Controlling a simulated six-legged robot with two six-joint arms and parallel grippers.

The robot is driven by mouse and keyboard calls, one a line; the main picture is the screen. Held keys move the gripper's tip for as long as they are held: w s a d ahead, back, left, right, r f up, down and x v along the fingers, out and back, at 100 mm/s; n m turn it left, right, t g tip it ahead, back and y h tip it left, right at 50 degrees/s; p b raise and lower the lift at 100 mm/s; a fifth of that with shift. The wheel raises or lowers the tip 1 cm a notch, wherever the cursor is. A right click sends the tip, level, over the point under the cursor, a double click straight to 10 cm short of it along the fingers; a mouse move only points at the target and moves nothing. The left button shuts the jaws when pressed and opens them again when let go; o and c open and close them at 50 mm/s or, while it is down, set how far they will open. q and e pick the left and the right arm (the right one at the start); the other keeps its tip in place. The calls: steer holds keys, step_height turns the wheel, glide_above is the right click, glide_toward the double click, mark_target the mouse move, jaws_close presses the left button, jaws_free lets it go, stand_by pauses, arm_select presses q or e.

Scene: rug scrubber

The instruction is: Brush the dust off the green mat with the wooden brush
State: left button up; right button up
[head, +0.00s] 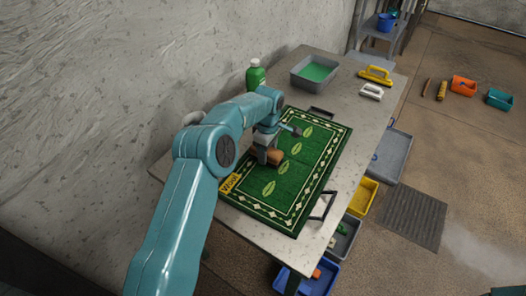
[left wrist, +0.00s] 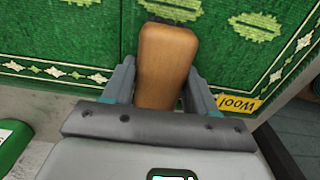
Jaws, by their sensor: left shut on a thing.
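The green mat (head: 296,190) with a pale leaf pattern and patterned border lies on the metal table; its border also shows in the left wrist view (left wrist: 60,40). My left gripper (head: 267,148) is over the mat's left part, shut on the wooden brush (head: 270,157). In the left wrist view the brush's brown wooden body (left wrist: 165,62) sits between the two fingers (left wrist: 160,90). Its bristles are hidden, and I cannot tell whether they touch the mat. No dust can be made out on the mat. My right gripper is not in view.
A grey basin with green liquid (head: 315,70), a green bottle (head: 255,76), a yellow-handled brush (head: 376,75) and a white brush (head: 371,91) stand on the table's far part. Black handles (head: 322,206) are at the mat's edge. Coloured bins (head: 362,197) stand below the table's right side.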

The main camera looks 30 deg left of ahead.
arm_select(q)
steer(key=shift+w+f, duration=0.1)
steer(key=shift+f, duration=0.1)
step_height(320, 180, up, 5)
steer(key=p, duration=0.2)
steer(key=shift+w+f+p, duration=0.1)
steer(key=shift+f+p, duration=0.1)
steer(key=shift+p, duration=0.15)
steer(key=shift+r, duration=0.15)
steer(key=shift+w+f, duration=0.1)
steer(key=shift+f, duration=0.15)
steer(key=shift+s+r, duration=0.15)
steer(key=shift+s, duration=0.05)
